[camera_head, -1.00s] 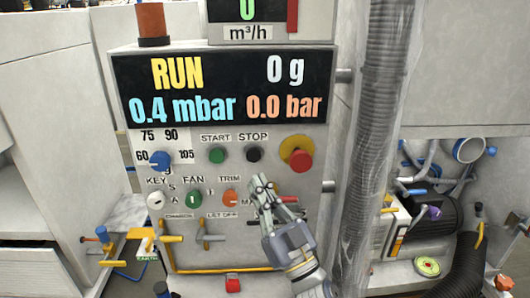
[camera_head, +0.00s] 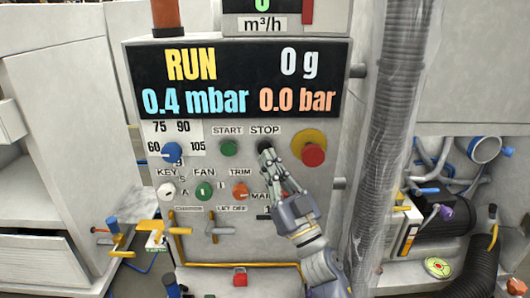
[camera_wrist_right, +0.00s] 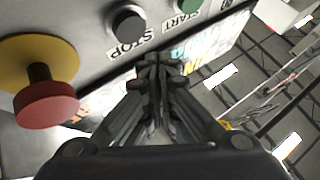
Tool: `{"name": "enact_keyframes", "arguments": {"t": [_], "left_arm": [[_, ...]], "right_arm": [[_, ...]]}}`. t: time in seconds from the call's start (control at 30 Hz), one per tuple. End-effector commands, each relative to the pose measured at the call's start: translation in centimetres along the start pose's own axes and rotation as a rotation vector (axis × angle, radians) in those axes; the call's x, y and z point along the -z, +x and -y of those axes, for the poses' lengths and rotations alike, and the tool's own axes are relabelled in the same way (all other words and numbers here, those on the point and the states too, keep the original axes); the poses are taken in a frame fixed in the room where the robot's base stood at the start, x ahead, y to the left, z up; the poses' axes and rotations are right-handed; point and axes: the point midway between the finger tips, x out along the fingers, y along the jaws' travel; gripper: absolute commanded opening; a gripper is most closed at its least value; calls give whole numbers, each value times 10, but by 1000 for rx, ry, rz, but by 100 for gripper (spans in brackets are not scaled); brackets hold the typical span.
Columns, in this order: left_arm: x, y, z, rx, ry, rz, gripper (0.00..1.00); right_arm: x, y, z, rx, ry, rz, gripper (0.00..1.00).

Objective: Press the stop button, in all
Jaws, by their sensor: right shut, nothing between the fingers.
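The black stop button (camera_head: 265,146) is on the grey control panel (camera_head: 213,148), under the STOP label and to the right of the green start button (camera_head: 228,148). In the right wrist view the stop button (camera_wrist_right: 127,25) stands out from the panel, ahead of the fingertips and a little to their left. My right gripper (camera_head: 268,155) is shut and empty, its tips at the lower edge of the stop button in the head view. The right wrist view shows the shut fingers (camera_wrist_right: 160,62) apart from the button. My left gripper is not in view.
A red emergency knob (camera_head: 313,155) on a yellow disc sits close to the right of my fingers. The display (camera_head: 235,78) above reads RUN, 0.4 mbar, 0 g and 0.0 bar. A ribbed hose (camera_head: 392,150) hangs to the right of the panel.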

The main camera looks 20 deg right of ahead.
Motion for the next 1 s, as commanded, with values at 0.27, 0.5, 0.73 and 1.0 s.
{"name": "enact_keyframes", "arguments": {"t": [0.27,0.5,0.73,1.0], "left_arm": [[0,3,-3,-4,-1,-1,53],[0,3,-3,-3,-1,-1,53],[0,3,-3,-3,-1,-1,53],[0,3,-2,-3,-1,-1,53]], "right_arm": [[-12,16,-12,0,0,0,0],[-13,18,-13,0,0,0,0],[-13,18,-13,0,0,0,0],[-13,18,-13,0,0,1,0]]}}
